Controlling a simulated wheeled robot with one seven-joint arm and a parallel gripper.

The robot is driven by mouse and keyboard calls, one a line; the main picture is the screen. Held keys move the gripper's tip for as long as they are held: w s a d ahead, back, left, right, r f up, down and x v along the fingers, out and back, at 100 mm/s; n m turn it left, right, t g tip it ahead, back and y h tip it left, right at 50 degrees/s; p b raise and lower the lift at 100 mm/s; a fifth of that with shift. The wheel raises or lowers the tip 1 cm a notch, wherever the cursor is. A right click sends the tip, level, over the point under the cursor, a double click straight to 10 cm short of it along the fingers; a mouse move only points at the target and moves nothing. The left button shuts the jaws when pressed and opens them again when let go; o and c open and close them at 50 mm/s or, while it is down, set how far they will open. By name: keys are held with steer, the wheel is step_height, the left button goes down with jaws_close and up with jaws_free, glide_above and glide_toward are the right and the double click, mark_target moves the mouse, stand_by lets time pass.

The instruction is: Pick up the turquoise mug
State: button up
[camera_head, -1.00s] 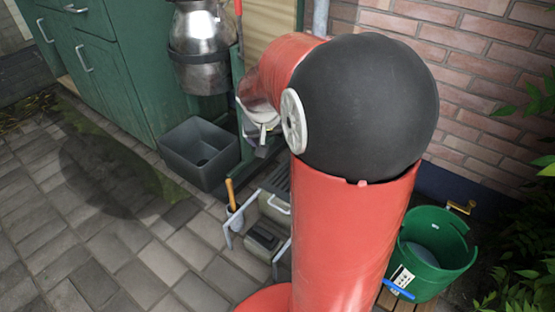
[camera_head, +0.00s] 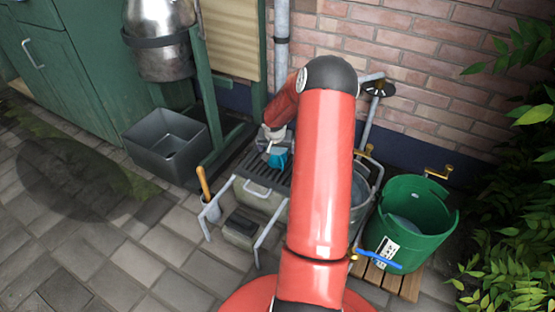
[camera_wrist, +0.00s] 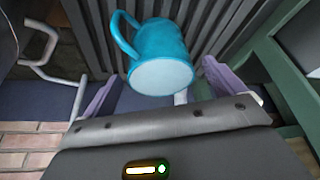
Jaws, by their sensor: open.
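The turquoise mug (camera_wrist: 160,50) shows in the wrist view with its pale round end facing the camera and its handle to the left. It is in front of a dark ribbed rack. My gripper (camera_wrist: 158,88) is open, with one purple finger on each side of the mug's near end; I cannot tell whether either finger touches it. In the head view the mug (camera_head: 277,157) is a small turquoise patch on the slatted rack, partly hidden by my gripper (camera_head: 271,140) and arm.
A green bucket (camera_head: 412,225) stands at the right on a wooden slatted base. A grey bin (camera_head: 165,143) and a metal churn (camera_head: 160,40) are at the left. A brick wall closes off the back. Paving at the front left is clear.

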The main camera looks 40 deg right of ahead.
mark_target(277, 151)
steer(key=x, duration=0.3)
steer(key=shift+w+d+f, duration=0.1)
steer(key=shift+f, duration=0.2)
steer(key=c, duration=1.5)
steer(key=shift+o, duration=0.2)
steer(key=shift+r, duration=0.15)
